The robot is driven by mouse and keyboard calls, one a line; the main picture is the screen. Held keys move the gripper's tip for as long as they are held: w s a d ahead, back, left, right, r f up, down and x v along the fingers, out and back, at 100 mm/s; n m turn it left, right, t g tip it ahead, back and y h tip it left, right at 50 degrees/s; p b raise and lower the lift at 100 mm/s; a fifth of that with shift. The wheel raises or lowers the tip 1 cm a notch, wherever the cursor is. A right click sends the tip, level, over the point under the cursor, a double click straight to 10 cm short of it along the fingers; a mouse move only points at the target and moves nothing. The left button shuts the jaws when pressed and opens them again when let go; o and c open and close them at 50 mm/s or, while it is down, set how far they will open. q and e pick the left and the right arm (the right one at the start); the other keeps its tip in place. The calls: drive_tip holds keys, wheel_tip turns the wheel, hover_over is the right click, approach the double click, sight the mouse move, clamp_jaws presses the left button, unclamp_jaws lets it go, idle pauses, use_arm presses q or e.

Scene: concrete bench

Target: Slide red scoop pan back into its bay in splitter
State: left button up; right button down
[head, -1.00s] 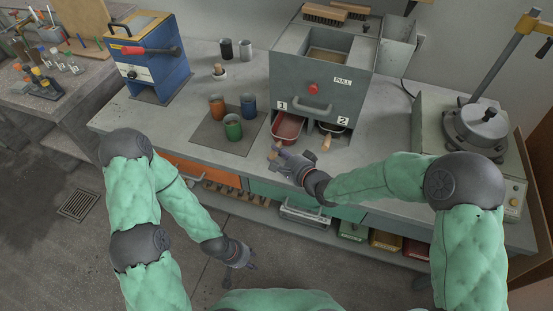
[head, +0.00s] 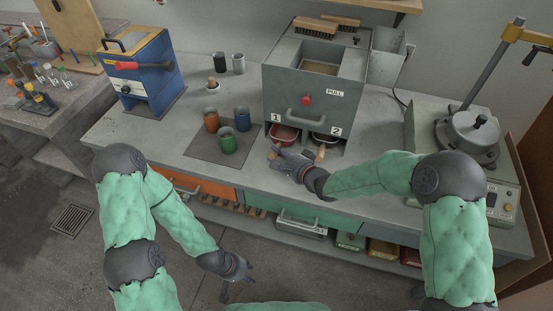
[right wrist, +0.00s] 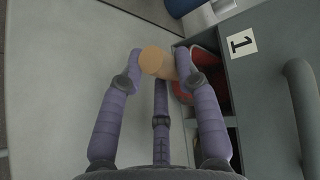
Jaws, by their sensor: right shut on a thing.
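The red scoop pan (head: 283,138) is in bay 1 of the grey splitter (head: 312,88), mostly inside, with its front end showing below the numeral 1. In the right wrist view the pan (right wrist: 207,68) shows beside the numeral label, partly hidden by a finger. My right gripper (head: 281,157) is shut on the pan's wooden handle (right wrist: 156,61), just in front of the bay. My left gripper (head: 240,283) hangs low in front of the bench, empty, with its fingers spread.
A second pan (head: 324,139) with a wooden handle (head: 320,154) sits in bay 2, close beside my right gripper. Blue, orange and green cups (head: 228,141) stand on a dark mat to the left. A machine (head: 470,135) stands at the right.

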sight(280, 147)
drive_tip(key=shift+w+d+p, duration=0.1)
drive_tip(key=shift+w+d, duration=0.15)
drive_tip(key=shift+w, duration=0.4)
drive_tip(key=shift+w+d+p, duration=0.1)
drive_tip(key=shift+w+d, duration=0.1)
drive_tip(key=shift+w, duration=0.45)
drive_tip(key=shift+w+d+p, duration=0.1)
drive_tip(key=shift+w+d, duration=0.15)
drive_tip(key=shift+w, duration=0.4)
drive_tip(key=c, duration=0.8)
unclamp_jaws()
drive_tip(key=shift+f, duration=0.1)
drive_tip(key=shift+s, duration=0.1)
drive_tip(key=v, duration=1.1)
drive_tip(key=shift+s+d, duration=0.25)
drive_tip(key=shift+d, duration=0.05)
drive_tip(key=shift+s, duration=0.1)
